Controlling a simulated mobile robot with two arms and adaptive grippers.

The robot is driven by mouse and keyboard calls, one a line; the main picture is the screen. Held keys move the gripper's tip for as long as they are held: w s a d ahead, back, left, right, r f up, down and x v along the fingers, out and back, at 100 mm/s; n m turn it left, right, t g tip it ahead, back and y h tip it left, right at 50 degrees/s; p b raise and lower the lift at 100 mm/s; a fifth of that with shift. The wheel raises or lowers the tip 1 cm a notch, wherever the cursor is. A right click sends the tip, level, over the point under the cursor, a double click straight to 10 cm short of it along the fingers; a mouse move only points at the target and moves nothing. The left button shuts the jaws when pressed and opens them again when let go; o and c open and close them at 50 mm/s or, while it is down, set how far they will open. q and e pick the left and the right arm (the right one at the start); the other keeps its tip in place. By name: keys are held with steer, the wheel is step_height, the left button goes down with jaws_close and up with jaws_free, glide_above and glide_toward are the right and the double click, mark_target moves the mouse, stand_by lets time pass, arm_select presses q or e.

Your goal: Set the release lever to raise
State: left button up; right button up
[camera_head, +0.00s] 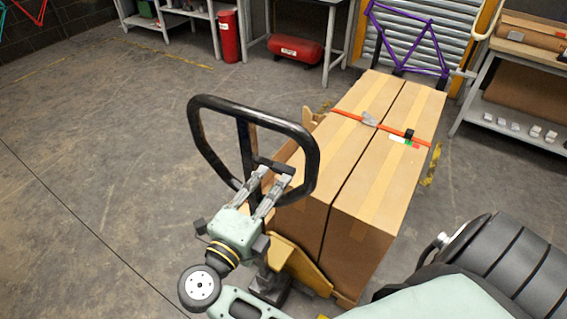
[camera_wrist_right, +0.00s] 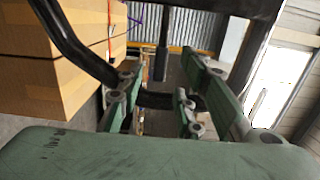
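The pallet jack's black loop handle (camera_head: 309,165) stands upright in the middle of the head view. A dark upright bar (camera_head: 243,147), which looks like the release lever, runs down inside the loop. It also shows in the right wrist view (camera_wrist_right: 162,52), beyond the fingers. My right gripper (camera_head: 273,172) is at the lower part of the loop, its tips just right of the bar. Dark parts lie between its fingers in the right wrist view (camera_wrist_right: 158,98); I cannot tell if they are pads or something held. Contact with the lever is unclear. My left gripper is out of view.
Two tall cardboard boxes (camera_head: 345,150) with an orange strap (camera_head: 350,117) stand right behind the handle on the yellow jack (camera_head: 300,262). A red cylinder (camera_head: 229,36) and shelves stand at the back. The floor at left is clear.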

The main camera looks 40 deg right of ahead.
mark_target(284, 167)
steer(key=p+x, duration=0.1)
steer(key=x, duration=0.4)
steer(key=shift+d+r+p, duration=0.1)
steer(key=shift+d+p, duration=0.2)
steer(key=shift+p, duration=0.1)
steer(key=shift+w+d, duration=0.3)
steer(key=shift+d, duration=0.05)
steer(key=shift+c, duration=0.2)
jaws_close()
